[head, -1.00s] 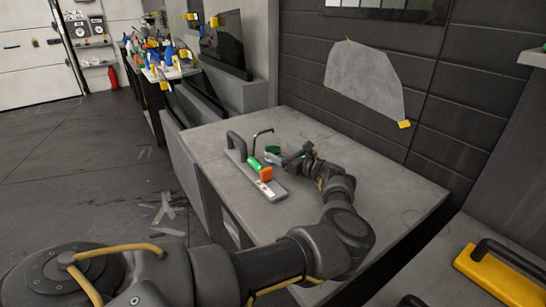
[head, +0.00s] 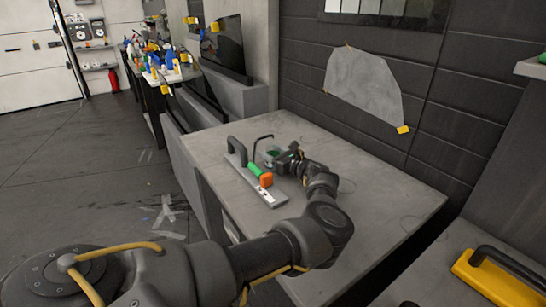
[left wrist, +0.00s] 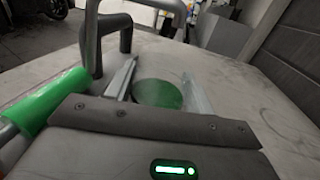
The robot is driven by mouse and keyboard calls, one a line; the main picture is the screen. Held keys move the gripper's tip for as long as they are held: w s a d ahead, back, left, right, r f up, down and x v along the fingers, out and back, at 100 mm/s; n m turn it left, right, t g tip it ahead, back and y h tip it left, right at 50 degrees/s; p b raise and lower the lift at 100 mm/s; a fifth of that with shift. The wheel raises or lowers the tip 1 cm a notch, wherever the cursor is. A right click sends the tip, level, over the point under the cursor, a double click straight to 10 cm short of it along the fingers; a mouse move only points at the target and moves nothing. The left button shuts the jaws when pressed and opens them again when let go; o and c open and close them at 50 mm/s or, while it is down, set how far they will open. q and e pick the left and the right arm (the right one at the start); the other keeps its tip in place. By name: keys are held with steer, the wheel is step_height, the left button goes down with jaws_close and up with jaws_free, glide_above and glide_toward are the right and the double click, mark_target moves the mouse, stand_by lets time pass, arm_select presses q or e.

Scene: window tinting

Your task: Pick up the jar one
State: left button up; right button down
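The jar (head: 272,153) shows as a small round thing with a green top on the grey table (head: 390,185), partly hidden by my gripper. In the left wrist view its flat green top (left wrist: 158,94) lies between the two pale fingers. My left gripper (left wrist: 160,88) is open and empty, low over the table, with one finger on each side of the green top. I cannot tell whether a finger touches the jar. In the head view the left gripper (head: 280,160) is at the jar's right side. My right gripper is not in view.
Left of the jar are a long grey tool with a black handle (head: 237,150), a green and orange tool (head: 260,174) and a bent dark rod (head: 256,145). A green cylinder (left wrist: 45,100) is close to the gripper's left. The table's right part is clear.

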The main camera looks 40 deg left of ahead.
mark_target(279, 153)
arm_select(q)
steer(key=c, duration=0.4)
